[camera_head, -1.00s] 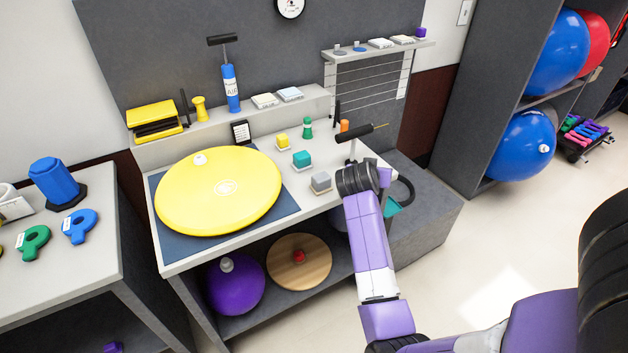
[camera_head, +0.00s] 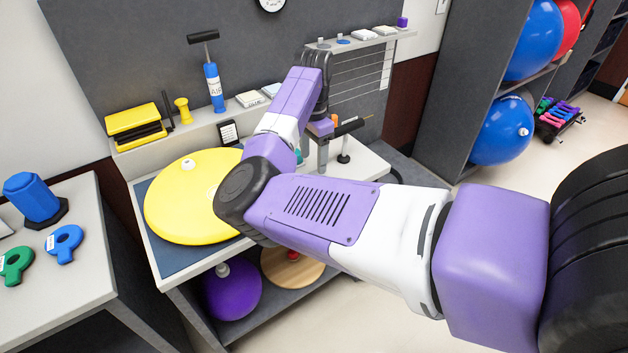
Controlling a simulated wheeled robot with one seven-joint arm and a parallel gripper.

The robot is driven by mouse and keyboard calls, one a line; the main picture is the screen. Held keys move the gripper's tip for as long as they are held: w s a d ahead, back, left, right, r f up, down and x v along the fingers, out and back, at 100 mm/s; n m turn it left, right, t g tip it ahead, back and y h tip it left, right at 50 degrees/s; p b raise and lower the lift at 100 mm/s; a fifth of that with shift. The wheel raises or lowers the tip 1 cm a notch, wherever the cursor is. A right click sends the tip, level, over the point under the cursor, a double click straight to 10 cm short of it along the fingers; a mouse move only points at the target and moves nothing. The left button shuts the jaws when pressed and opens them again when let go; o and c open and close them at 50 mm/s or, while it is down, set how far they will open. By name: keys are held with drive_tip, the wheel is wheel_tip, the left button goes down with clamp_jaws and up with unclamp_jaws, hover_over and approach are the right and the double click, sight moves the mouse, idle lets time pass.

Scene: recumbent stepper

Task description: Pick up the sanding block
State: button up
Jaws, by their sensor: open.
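I cannot tell surely which thing is the sanding block. Several small blocks stood on the right half of the counter (camera_head: 372,163). Now my arm hides most of them, and only a bit of a teal block (camera_head: 299,156) shows beside my forearm. My gripper (camera_head: 316,157) points down over this part of the counter, below my bent wrist. It is open. Its fingertips are small and partly covered by my arm, and I see nothing held between them.
A yellow disc (camera_head: 180,205) lies on a dark mat on the counter. A black-handled tool on a stand (camera_head: 344,156) is close to the right of my gripper. The shelf behind holds a blue pump (camera_head: 214,88) and a yellow box (camera_head: 134,120). A purple ball (camera_head: 232,293) sits below.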

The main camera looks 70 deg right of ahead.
drive_tip(key=shift+s+d+f+p, duration=0.1)
drive_tip(key=shift+s+f+p, duration=0.1)
drive_tip(key=shift+f, duration=1.55)
drive_tip(key=shift+s+d+f+p, duration=0.1)
drive_tip(key=shift+f+p, duration=0.05)
drive_tip(key=shift+f, duration=1.6)
clamp_jaws()
